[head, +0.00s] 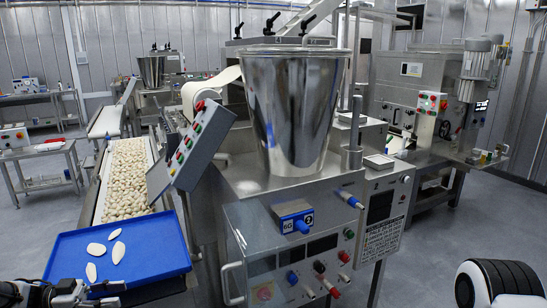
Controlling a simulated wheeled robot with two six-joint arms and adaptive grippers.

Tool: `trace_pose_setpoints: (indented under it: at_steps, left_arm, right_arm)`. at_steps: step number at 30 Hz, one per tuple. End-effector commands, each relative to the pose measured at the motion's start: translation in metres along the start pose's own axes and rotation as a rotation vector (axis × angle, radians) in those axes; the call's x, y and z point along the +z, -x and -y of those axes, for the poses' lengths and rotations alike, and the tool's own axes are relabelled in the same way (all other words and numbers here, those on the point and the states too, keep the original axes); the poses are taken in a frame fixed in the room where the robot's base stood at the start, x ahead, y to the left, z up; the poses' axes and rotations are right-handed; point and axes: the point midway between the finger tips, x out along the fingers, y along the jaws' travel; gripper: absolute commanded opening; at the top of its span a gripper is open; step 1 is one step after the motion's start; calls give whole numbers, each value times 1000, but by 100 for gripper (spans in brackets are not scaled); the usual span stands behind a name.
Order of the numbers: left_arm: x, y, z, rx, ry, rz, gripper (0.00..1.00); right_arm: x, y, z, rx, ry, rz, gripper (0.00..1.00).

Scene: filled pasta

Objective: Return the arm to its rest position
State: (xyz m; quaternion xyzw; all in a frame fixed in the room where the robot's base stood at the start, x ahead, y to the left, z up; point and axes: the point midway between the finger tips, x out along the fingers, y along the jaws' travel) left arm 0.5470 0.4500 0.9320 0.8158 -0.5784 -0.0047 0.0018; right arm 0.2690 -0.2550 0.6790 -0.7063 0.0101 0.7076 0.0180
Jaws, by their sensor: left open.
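My left gripper (106,293) is at the bottom left of the head view, by the front edge of a blue tray (166,256). It is open, and nothing shows between its fingers. Its arm runs out of the picture at the lower left. Several pale pasta pieces (118,252) lie on the tray's left half. My right gripper is not in view; a white and black part of my own body shows at the bottom right.
Behind the tray, a conveyor (101,188) is covered with pasta pieces. A steel machine with a large hopper (297,110) and control panel (290,262) stands close on the right. Open grey floor (470,220) lies at the right.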

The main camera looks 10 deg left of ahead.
Motion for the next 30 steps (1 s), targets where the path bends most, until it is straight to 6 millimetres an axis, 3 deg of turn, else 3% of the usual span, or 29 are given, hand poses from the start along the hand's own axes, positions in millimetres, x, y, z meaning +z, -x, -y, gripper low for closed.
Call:
trace_pose_setpoints:
  at_steps: [11,16,19,22,25,28,30]
  left_arm:
    - [20,-92,-22,151,118,11,41]
    - [33,-158,-37,122,246,-29,41]
    - [52,-205,-50,45,353,-34,41]
    - [89,-253,-74,-107,500,21,41]
    - [148,-278,-114,-329,663,195,41]
    - [210,-259,-172,-568,797,480,41]
    - [238,-224,-216,-713,864,703,41]
  right_arm:
    - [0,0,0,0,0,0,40]
    - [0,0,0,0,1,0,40]
    - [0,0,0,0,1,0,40]
    - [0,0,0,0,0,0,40]
    - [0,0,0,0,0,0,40]
    - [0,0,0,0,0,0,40]
    - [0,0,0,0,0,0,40]
